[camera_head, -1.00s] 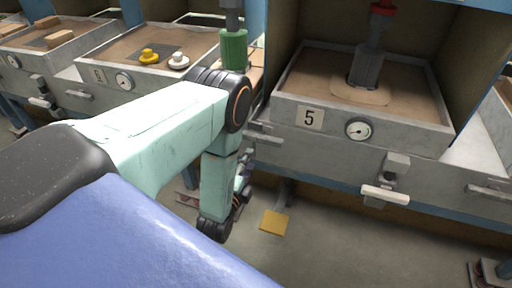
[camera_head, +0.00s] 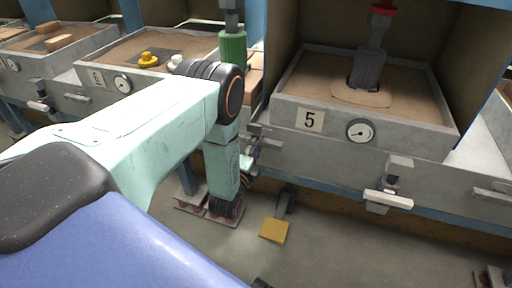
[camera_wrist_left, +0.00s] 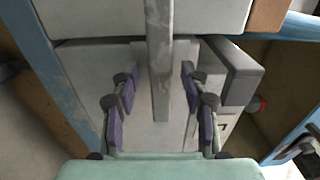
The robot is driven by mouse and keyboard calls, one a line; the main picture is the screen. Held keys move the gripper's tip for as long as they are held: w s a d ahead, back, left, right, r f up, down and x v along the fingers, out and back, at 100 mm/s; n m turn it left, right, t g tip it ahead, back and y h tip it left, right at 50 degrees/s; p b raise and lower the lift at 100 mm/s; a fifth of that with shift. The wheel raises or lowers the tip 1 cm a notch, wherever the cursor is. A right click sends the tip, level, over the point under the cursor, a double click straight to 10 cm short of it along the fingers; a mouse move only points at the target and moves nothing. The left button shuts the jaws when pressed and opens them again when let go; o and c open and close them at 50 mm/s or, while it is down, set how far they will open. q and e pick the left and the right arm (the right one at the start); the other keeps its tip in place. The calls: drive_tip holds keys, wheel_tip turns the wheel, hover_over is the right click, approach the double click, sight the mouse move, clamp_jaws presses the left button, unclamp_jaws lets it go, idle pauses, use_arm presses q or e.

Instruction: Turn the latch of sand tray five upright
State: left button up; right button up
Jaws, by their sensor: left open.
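The latch (camera_head: 388,197) of sand tray five (camera_head: 285,112) is on the grey front below the round gauge. Its pale handle lies level, crosswise. My left gripper (camera_head: 247,163) is left of that latch, mostly hidden behind my forearm. In the left wrist view its two fingers (camera_wrist_left: 160,108) are apart and open. A grey bar (camera_wrist_left: 160,60) shows between them; I cannot tell which fitting it is, and no grip on it shows. My right gripper is not in view.
A metal pull (camera_head: 265,137) sticks out near my left forearm, and another (camera_head: 492,190) is at the right. A yellow plate (camera_head: 274,231) lies low on the floor. Tray six (camera_head: 178,38) stands at the left. The space before tray five's latch is clear.

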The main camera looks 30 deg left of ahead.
use_arm(q)
drive_tip(key=shift+c, duration=0.5)
clamp_jaws()
